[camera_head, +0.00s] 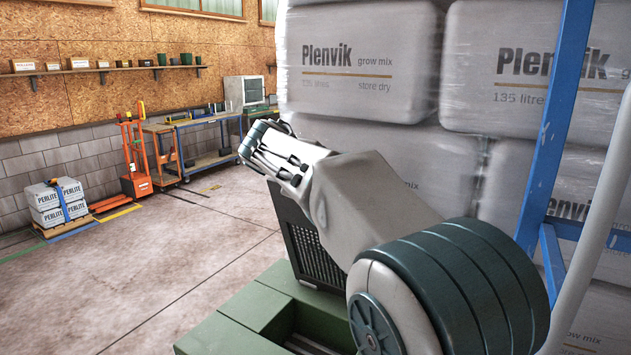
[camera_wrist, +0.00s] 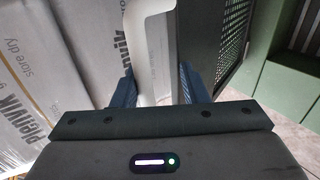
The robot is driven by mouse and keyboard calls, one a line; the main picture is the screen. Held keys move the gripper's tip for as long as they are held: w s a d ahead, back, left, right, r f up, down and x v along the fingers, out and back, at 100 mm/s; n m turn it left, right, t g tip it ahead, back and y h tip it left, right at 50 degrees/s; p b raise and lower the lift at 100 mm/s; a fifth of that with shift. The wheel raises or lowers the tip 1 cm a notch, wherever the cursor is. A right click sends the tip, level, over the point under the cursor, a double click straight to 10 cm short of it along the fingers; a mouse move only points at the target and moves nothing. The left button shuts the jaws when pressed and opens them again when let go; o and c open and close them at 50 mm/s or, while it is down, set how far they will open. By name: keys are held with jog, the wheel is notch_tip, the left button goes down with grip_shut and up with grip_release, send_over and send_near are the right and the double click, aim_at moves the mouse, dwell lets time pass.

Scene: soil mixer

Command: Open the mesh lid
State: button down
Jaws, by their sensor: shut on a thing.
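The mesh lid (camera_head: 316,250) is a dark panel with a fine grid. In the head view it stands steeply tilted up above the green mixer body (camera_head: 240,335), partly hidden by my arm. In the wrist view its mesh (camera_wrist: 232,38) shows at upper right, beside my fingers. My gripper (camera_wrist: 162,90) has its two blue-grey fingers on either side of a pale, rounded strip and the lid's dark edge, and is shut on the lid's edge. The exact contact is partly hidden by the gripper body. My fingers do not show in the head view.
Wrapped stacks of Plenvik sacks (camera_head: 360,65) stand close behind and right of my arm. A blue upright frame (camera_head: 553,130) is at right. Open concrete floor (camera_head: 130,270) lies to the left, with an orange pallet truck (camera_head: 135,155) and perlite bags (camera_head: 58,203) further back.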

jog(key=shift+d+f, duration=0.15)
jog(key=shift+f, duration=0.55)
jog(key=c, duration=1.4)
grip_release()
jog(key=shift+w+d, duration=0.1)
jog(key=shift+w, duration=0.05)
jog(key=b+v, duration=0.2)
jog(key=v, duration=1.2)
jog(key=shift+w+r+b, duration=0.2)
jog(key=shift+r+b, duration=0.1)
